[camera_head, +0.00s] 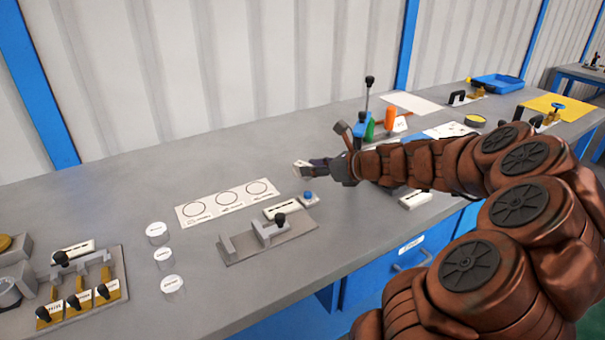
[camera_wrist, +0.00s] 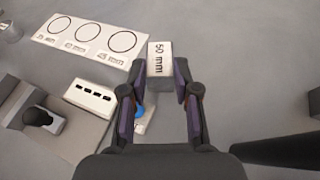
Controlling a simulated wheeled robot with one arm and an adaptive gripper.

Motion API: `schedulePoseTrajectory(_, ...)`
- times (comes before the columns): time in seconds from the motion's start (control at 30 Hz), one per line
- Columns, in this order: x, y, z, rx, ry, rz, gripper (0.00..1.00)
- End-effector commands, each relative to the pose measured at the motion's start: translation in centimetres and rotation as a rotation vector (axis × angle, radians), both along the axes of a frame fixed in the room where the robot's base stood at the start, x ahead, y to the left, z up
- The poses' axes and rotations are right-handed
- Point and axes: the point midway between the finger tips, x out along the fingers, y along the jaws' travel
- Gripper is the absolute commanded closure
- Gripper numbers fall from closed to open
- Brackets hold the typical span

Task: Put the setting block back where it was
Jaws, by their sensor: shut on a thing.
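My gripper (camera_wrist: 160,86) is shut on the setting block (camera_wrist: 159,58), a small pale block whose white face reads "50 mm". The block sits between both fingertips in the wrist view. In the head view my gripper (camera_head: 318,168) holds the block (camera_head: 301,168) above the bench, just right of a white card (camera_head: 228,202) with three printed circles. The card also shows in the wrist view (camera_wrist: 88,40), left of the block, with mm labels too small to read surely. All three circles are empty.
A grey fixture (camera_head: 232,256) with a black knob stands in front of the card, beside a blue button (camera_head: 308,195). Three white-topped cylinders (camera_head: 163,257) stand to its left. A tall-handled tool (camera_head: 367,105) and coloured items stand behind my arm. Bench left of the card is clear.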

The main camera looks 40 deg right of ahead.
Motion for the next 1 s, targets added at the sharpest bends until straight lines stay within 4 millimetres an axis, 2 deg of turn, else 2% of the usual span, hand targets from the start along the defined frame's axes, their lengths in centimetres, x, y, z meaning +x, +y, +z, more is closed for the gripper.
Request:
schedulePoseTrajectory(0.2, 2.7, 0.4, -0.3, 0.001, 0.001, 0.003, 1.00)
schedulePoseTrajectory(0.57, 4.4, 0.5, -0.7, 0.001, 0.001, 0.000, 1.00)
schedulePoseTrajectory(0.77, 4.3, 0.6, -3.7, 0.005, 0.002, 0.002, 1.00)
schedulePoseTrajectory(1.0, 4.2, 0.5, -3.9, 0.000, 0.000, 0.001, 1.00)
